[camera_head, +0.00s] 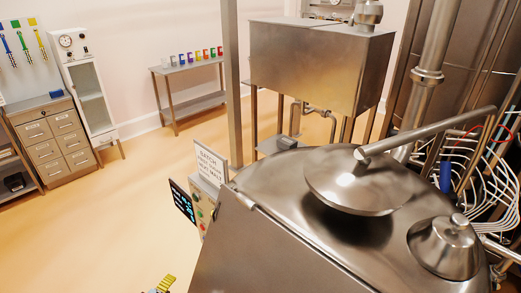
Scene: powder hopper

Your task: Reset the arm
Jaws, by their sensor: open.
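My gripper (159,287) shows only in part at the bottom edge of the head view, left of the hopper. Its yellow, ribbed fingertips poke into the picture and it is open. I see nothing between them, but the rest of the gripper and most of the arm are below the frame. The fingertips are apart from the hopper, with floor behind them in the picture.
The steel hopper (285,235) with a round lid (355,180) fills the lower right. A control panel (203,205) and screen (183,201) stick out at its left. Cables (490,165) hang at right. Open floor (90,225) lies at left, before a drawer cabinet (52,138).

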